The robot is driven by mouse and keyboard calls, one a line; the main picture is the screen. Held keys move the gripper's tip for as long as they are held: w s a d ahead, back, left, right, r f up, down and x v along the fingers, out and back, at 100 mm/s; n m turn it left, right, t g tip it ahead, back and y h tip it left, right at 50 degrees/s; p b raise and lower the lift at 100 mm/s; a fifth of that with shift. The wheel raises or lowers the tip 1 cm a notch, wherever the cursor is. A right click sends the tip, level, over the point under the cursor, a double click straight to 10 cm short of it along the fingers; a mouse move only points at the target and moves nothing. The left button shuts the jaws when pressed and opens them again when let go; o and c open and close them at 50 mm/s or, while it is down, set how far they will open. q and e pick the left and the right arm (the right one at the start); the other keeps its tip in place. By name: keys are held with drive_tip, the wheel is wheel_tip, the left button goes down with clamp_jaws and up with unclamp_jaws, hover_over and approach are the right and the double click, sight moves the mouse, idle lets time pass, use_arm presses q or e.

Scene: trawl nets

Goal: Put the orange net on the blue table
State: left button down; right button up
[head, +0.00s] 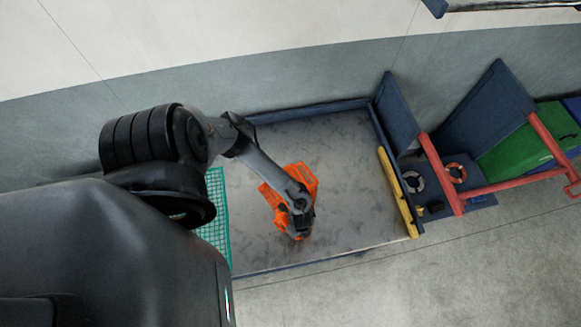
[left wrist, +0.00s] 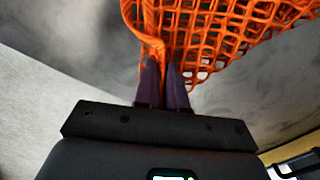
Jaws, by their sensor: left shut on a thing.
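The orange net (head: 302,175) shows in the head view over the middle of the grey-topped table with dark blue edges (head: 310,109). My left arm reaches across the table to it. In the left wrist view, the dark fingers of my left gripper (left wrist: 164,80) are shut on a gathered strand of the orange net (left wrist: 215,35). The mesh spreads up and to the right from the fingers. I cannot tell whether the net touches the tabletop. My right gripper is in neither view.
A green net (head: 216,215) lies at the table's left side, partly behind my arm. A yellow bar (head: 397,192) edges the right side. Beyond it stand dark blue panels (head: 490,110), red rails (head: 440,175) and ring buoys (head: 413,182). The tabletop right of the net is clear.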

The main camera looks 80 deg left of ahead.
use_arm(q)
drive_tip(key=shift+d+f, duration=0.75)
drive_tip(key=shift+d, duration=0.05)
drive_tip(key=c, duration=0.9)
unclamp_jaws()
drive_tip(key=shift+r, duration=0.1)
